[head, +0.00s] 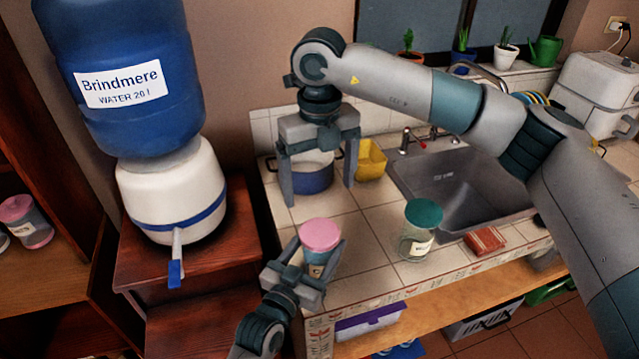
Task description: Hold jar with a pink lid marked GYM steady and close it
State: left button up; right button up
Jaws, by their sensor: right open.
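A jar (318,257) with a pink lid (320,234) stands upright at the counter's front left corner. The lid sits on top of it; I cannot tell how tightly. Its label is mostly hidden and I cannot read it. My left gripper (315,256) comes from below, with its fingers on both sides of the jar body, shut on it. My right gripper (320,192) points down above and behind the jar, open and empty, its fingers wide apart and clear of the lid.
A jar with a teal lid (422,229) stands to the right, near a red-brown block (485,241) and the sink (455,185). A blue pot (313,178) and yellow container (371,160) are behind my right gripper. A water dispenser (170,190) stands left. Another pink-lidded jar (27,222) is on the shelf.

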pick_arm(q)
jog(key=o, duration=0.4)
jog(key=shift+b+v, duration=0.3)
jog(key=shift+v, duration=0.55)
pick_arm(e)
notch_tip(320, 180, down, 5)
jog(key=b, duration=0.4)
jog(key=shift+r, duration=0.15)
pick_arm(q)
jog(key=shift+v, duration=7.9)
pick_arm(e)
jog(key=shift+s, duration=0.1)
